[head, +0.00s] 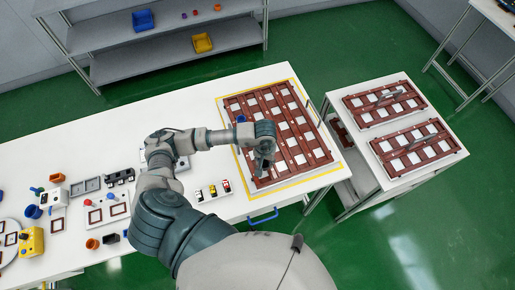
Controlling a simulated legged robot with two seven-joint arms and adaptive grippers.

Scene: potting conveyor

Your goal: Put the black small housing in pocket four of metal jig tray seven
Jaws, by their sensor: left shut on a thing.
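The large reddish-brown jig tray (282,179) with white pockets lies inside a yellow outline on the right part of the white table. My left gripper (261,171) is over the left-front part of this tray, pointing down. It is shut on a small dark thing that fits the black small housing, mostly hidden by the fingers. I cannot tell whether that thing touches a pocket. Tray and pocket numbers cannot be read. My right gripper is out of view.
Two smaller brown trays (384,102) (418,147) rest on a side table. A blue handle (263,218) is at the front edge.

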